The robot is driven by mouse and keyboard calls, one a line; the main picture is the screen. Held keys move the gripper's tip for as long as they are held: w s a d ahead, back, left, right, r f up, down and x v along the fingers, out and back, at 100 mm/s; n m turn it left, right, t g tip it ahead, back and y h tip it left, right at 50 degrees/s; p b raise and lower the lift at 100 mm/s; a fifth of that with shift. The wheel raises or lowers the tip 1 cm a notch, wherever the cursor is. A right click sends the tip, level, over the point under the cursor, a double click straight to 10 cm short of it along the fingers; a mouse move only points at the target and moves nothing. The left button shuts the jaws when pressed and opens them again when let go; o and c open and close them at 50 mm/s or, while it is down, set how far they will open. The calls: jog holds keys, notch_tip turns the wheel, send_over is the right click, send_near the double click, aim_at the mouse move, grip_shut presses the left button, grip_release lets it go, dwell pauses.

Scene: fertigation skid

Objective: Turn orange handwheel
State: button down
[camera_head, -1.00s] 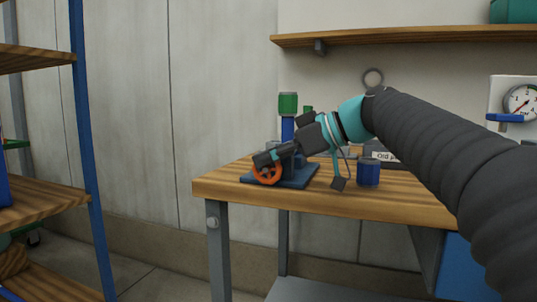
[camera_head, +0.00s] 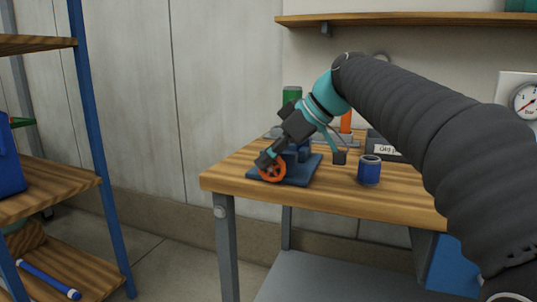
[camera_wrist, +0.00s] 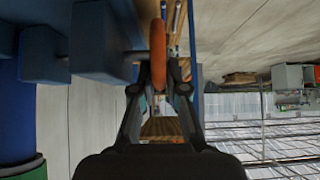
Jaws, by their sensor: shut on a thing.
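The orange handwheel (camera_head: 272,169) is on the front of a blue skid base (camera_head: 300,173) at the table's left front corner. Part of the wheel's top is hidden by the fingers in the head view. Blue valve parts (camera_wrist: 100,42) stand close beside the wheel in the wrist view.
A blue can (camera_head: 369,171) stands on the wooden table (camera_head: 340,194) right of the skid. A dark labelled box (camera_head: 384,145) is behind it. A gauge (camera_head: 525,100) hangs on the wall. Shelving (camera_head: 88,140) stands at the left, with open floor between.

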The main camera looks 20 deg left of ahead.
jog(key=c, duration=1.5)
grip_release()
jog(key=v, duration=1.2)
jog(key=s+d+f+m+t+h, duration=0.1)
jog(key=s+d+f+m+h, duration=0.2)
jog(key=f, duration=0.8)
jog(key=s+d+f+m+t+h, duration=0.2)
jog(key=s+d+f+m+h, duration=0.1)
jog(key=s+d+f+m, duration=0.5)
jog(key=s+d+f+m+t+h, duration=0.2)
jog(key=s+d+f+m, duration=0.4)
jog(key=s+d+f, duration=0.4)
jog(key=shift+s+d+f+h+p, duration=0.1)
jog(key=shift+d+f+h+p, duration=0.1)
jog(key=shift+d+f, duration=0.75)
jog(key=shift+d+f+h+p, duration=0.2)
jog(key=shift+d+f, duration=0.55)
jog(key=shift+f, duration=0.3)
